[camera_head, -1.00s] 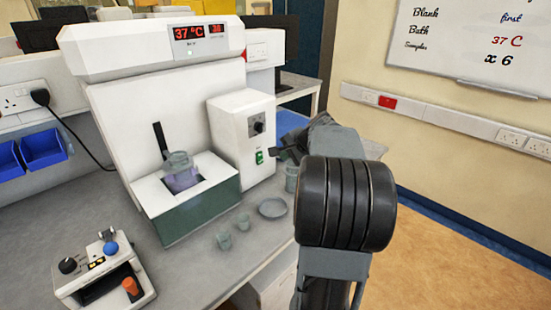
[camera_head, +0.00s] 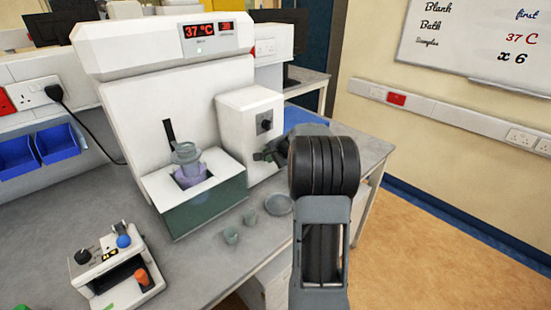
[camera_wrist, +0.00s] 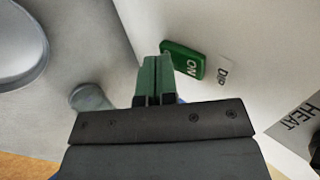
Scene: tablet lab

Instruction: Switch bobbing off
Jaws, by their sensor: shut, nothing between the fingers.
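The green rocker switch (camera_wrist: 184,60) marked "ON" sits on the white box's face in the wrist view, beside a "DIP" label (camera_wrist: 222,71). My gripper (camera_wrist: 152,60) is shut and empty, its green fingertips just left of the switch; I cannot tell whether they touch it. In the head view my gripper (camera_head: 266,155) is at the lower front of the white control box (camera_head: 237,109) and hides the switch. The glass basket assembly (camera_head: 186,153) hangs on a dark arm over the bath (camera_head: 204,201).
A black knob (camera_head: 266,123) is above on the box; a "HEAT" label (camera_wrist: 295,121) shows in the wrist view. Small beakers (camera_head: 231,236) and a round dish (camera_head: 278,205) stand close below my gripper. A small device (camera_head: 118,269) is at front left.

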